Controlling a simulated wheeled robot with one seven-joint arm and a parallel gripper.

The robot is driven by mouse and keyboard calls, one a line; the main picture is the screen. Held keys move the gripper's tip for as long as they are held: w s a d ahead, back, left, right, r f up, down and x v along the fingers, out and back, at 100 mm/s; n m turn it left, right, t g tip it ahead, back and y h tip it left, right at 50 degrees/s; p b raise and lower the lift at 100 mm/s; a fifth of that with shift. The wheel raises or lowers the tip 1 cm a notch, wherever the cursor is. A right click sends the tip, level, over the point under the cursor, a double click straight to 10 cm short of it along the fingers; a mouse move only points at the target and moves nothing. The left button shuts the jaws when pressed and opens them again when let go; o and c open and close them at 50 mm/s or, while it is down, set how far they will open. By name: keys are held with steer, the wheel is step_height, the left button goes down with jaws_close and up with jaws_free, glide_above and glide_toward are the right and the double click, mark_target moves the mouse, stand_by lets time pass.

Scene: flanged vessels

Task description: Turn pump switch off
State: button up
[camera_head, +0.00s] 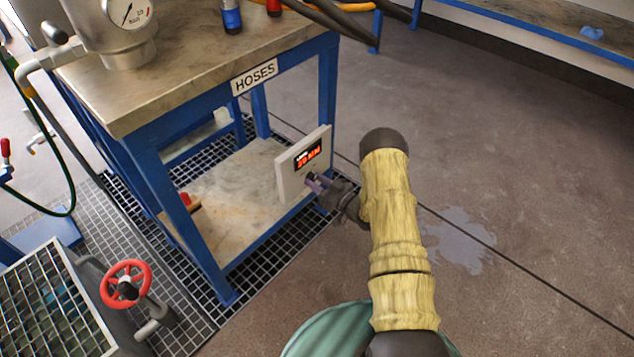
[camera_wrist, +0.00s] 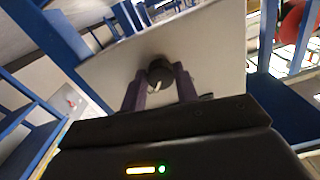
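The pump switch is a round black knob with a pale pointer mark (camera_wrist: 160,72) on a white panel (camera_wrist: 215,45). In the head view the white panel box (camera_head: 288,182) is mounted at the blue table's side and has a dark display with red characters (camera_head: 308,155). My gripper (camera_head: 312,182) is at the lower part of this panel, and the knob is hidden there. In the wrist view my gripper's two purple fingers (camera_wrist: 158,78) stand on either side of the knob, with narrow gaps visible. It is open and holds nothing.
A blue-framed table (camera_head: 215,95) labelled HOSES carries a gauge vessel (camera_head: 120,35) and has a lower shelf (camera_head: 225,190). A red valve wheel (camera_head: 127,285) is at the lower left. The floor (camera_head: 530,140) on the right is clear apart from a wet patch (camera_head: 460,240).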

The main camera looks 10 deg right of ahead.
steer(key=shift+c, duration=1.1)
